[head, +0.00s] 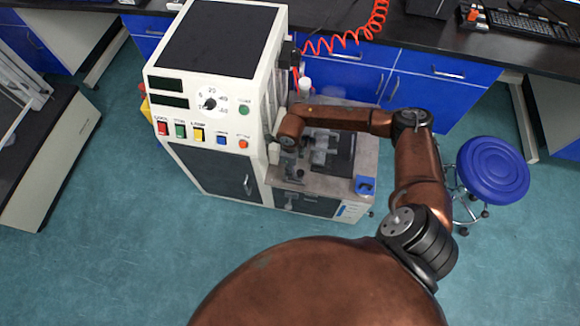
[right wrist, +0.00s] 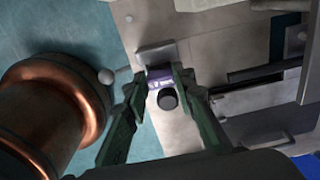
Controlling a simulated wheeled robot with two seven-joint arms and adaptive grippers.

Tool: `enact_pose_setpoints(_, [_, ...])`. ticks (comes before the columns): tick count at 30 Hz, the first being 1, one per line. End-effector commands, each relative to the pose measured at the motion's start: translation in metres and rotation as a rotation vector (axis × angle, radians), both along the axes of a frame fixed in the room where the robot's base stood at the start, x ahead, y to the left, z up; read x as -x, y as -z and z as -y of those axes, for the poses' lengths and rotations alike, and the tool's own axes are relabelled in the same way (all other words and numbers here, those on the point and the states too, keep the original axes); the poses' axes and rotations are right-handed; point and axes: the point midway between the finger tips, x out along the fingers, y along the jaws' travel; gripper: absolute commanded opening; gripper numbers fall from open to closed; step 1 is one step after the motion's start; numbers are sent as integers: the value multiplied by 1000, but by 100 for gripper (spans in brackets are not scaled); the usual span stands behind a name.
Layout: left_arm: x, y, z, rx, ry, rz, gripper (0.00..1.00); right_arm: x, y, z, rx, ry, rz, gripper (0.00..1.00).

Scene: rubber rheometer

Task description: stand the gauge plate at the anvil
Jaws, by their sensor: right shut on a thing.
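My right gripper (right wrist: 160,82) has its two dark green fingers closed on a small purple piece, which I take to be the gauge plate (right wrist: 159,73). The plate is held at the fingertips, close to a grey metal block (right wrist: 155,53) that may be the anvil. I cannot tell whether plate and block touch. A round black knob (right wrist: 168,99) shows between the fingers. In the head view, my right arm reaches over the machine's metal bench, and the plate is too small to make out there. My left gripper is not in view.
The white rheometer cabinet (head: 215,150) with coloured buttons stands left of the metal bench (head: 362,160). A blue block (head: 365,185) sits at the bench's right corner. A blue stool (head: 493,170) stands to the right. A copper-coloured cylinder (right wrist: 55,95) is left of the fingers.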

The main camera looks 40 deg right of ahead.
Motion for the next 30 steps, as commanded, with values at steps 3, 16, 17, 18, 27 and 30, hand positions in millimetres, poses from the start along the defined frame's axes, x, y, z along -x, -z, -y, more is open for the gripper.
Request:
enact_pose_setpoints(3, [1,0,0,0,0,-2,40,0,0,0,0,0,0,7])
enact_pose_setpoints(16, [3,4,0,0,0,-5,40,0,7,0,0,0,0,7])
enact_pose_setpoints(17, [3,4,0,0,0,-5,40,0,8,0,0,0,0,7])
enact_pose_setpoints(18, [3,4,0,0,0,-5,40,0,9,0,0,0,0,7])
enact_pose_setpoints(27, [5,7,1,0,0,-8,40,0,15,0,1,0,-1,7])
enact_pose_setpoints(30, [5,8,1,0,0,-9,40,0,16,0,1,0,-1,7])
